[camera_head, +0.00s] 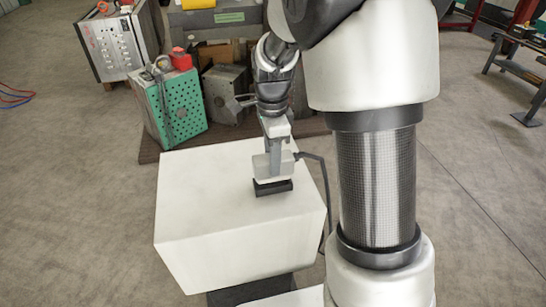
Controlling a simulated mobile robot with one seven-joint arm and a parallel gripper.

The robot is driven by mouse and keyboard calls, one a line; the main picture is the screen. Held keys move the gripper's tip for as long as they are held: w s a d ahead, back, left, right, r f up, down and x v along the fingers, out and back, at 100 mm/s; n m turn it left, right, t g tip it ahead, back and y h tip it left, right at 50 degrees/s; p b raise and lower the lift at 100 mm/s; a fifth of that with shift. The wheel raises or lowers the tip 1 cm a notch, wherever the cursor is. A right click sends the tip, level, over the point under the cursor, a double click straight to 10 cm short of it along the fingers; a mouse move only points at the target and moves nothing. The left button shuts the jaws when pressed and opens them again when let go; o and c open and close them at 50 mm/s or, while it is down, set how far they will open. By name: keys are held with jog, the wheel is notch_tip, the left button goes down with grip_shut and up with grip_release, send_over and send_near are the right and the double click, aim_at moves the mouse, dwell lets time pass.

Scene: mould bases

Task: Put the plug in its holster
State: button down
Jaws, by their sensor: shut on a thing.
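My gripper (274,150) points down over the white block and is shut on the plug (262,168), a pale grey body. A dark cable leaves the plug's right side and runs down past the block's right edge. Directly below the plug is a black rectangular piece (273,188) on or just above the block's top; it may be the holster or the plug's lower end. I cannot tell whether the plug sits in anything or is apart from it. My gripper hides part of the plug.
The white block (205,200) has a mostly bare top. Behind it, a green perforated box (185,108) and grey metal mould parts (226,92) stand on a brown mat. A workbench (525,50) is at the far right.

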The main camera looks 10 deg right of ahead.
jog(key=shift+f, duration=0.5)
dwell(0.7)
jog(key=shift+a+f+b, duration=0.1)
jog(key=shift+f+b, duration=0.2)
jog(key=shift+f, duration=0.15)
jog(key=shift+f, duration=0.35)
jog(key=shift+f, duration=0.25)
dwell(0.7)
jog(key=c, duration=1.1)
grip_release()
